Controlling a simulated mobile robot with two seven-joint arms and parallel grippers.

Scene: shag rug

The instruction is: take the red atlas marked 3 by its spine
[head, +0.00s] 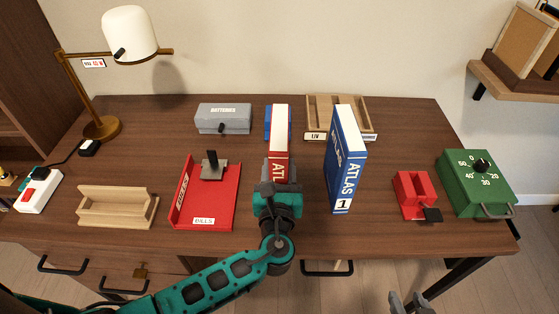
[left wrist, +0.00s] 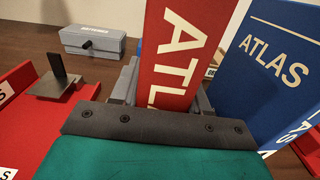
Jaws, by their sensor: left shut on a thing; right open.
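The red atlas (head: 279,145) stands upright on the desk, its lettered spine toward me. My left gripper (head: 278,186) is at the lower part of this spine and hides any number there. In the left wrist view the red atlas (left wrist: 180,50) stands between the grey fingers of my left gripper (left wrist: 168,88), which is shut on it. A blue atlas marked 1 (head: 345,160) stands just to the right; it also shows in the left wrist view (left wrist: 275,70). My right gripper (head: 409,302) is open and empty at the bottom edge, in front of the desk.
A red bills tray (head: 228,205) lies left of the red atlas. A grey batteries box (head: 223,118), a blue item (head: 269,122) and a wooden tray (head: 361,102) are behind. A red block-like holder (head: 411,190) and green timer box (head: 475,183) stand right.

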